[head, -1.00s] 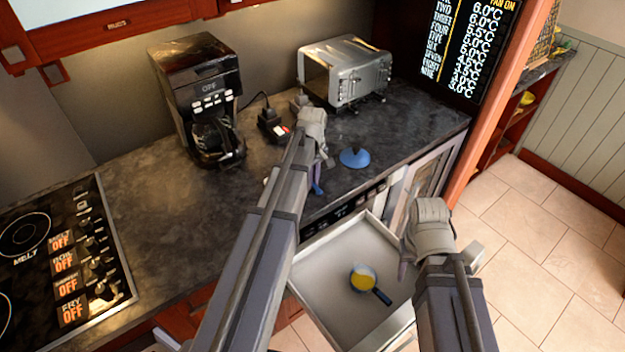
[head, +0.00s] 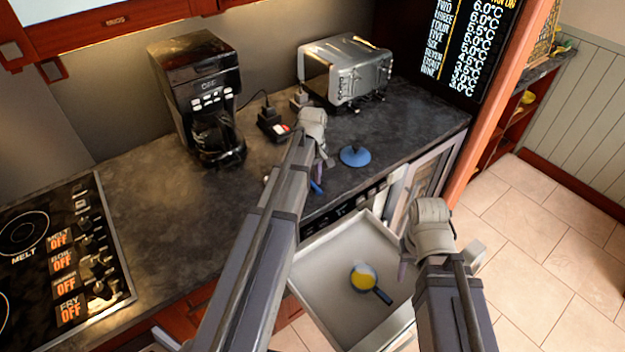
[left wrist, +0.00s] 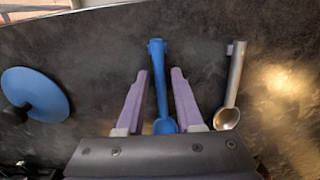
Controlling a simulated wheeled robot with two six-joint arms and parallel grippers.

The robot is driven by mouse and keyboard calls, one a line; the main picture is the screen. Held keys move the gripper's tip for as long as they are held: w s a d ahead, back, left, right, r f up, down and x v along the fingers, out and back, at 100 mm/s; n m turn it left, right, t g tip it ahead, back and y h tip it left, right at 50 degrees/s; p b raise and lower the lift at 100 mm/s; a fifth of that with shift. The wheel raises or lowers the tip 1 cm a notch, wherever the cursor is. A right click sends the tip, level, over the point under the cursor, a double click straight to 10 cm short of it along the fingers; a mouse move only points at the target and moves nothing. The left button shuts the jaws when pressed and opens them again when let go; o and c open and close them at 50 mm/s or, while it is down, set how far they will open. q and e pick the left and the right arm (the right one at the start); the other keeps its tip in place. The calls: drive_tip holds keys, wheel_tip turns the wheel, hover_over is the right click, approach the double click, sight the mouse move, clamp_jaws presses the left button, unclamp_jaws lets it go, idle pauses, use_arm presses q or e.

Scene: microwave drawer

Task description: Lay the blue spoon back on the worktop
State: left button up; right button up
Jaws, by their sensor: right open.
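The blue spoon (left wrist: 157,85) lies on the dark worktop (head: 130,210), its bowl toward my left gripper's base in the left wrist view. My left gripper (left wrist: 160,75) is open, with one purple finger on each side of the spoon and a visible gap to the handle on both sides. In the head view my left gripper (head: 322,160) is low over the worktop near its front edge, and only the end of the blue spoon (head: 316,187) shows; the arm hides the rest. My right gripper (head: 404,268) is open above the drawer's right side.
A metal spoon (left wrist: 235,80) lies right of the blue one. A blue lid (head: 355,156) lies nearby. The open drawer (head: 335,315) holds a blue pan (head: 376,292) with yellow contents. The toaster (head: 345,70) and coffee maker (head: 195,90) stand behind.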

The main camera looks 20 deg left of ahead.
use_arm(q)
drive_tip(key=shift+o, duration=1)
wheel_tip(320, 180, up, 8)
drive_tip(key=p, duration=0.8)
drive_tip(key=shift+f, duration=0.1)
drive_tip(key=s+d+f+m+y+b, duration=0.1)
drive_tip(key=s+d+f+m+b, duration=0.2)
drive_tip(key=s+d+m, duration=1.2)
drive_tip(key=s+d, duration=0.4)
drive_tip(key=d, duration=0.3)
drive_tip(key=shift+s+m, duration=0.15)
drive_tip(key=shift+m, duration=0.25)
